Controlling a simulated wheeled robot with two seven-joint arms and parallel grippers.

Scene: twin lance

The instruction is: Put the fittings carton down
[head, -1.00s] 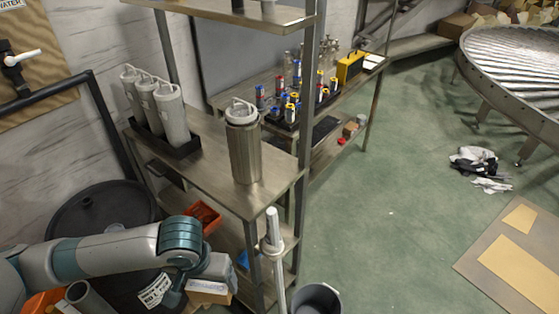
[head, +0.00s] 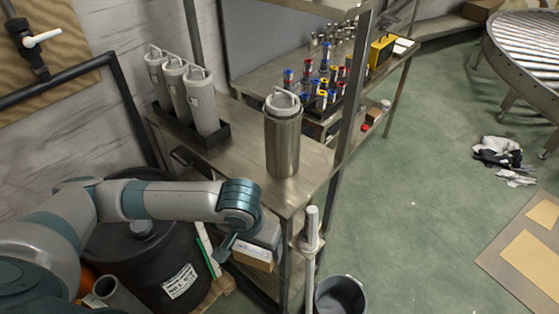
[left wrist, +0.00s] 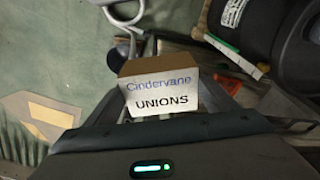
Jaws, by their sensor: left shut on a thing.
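The fittings carton, a small brown box with a white label (left wrist: 160,93), sits in the jaws of my left gripper in the left wrist view. Its label reads "Cindervane UNIONS". In the head view the carton (head: 252,259) shows partly below my left gripper (head: 258,245), which is shut on it. They are beside the steel shelf unit (head: 235,153), below its worktop level. Whether the carton touches a lower shelf cannot be told. My right gripper is not in view.
A black drum (head: 140,262) stands left of the carton, under my left arm. A steel cylinder (head: 283,140) and several grey canisters (head: 188,95) stand on the worktop. A grey bucket (head: 340,296) is on the floor at right, near a pale upright post (head: 312,225).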

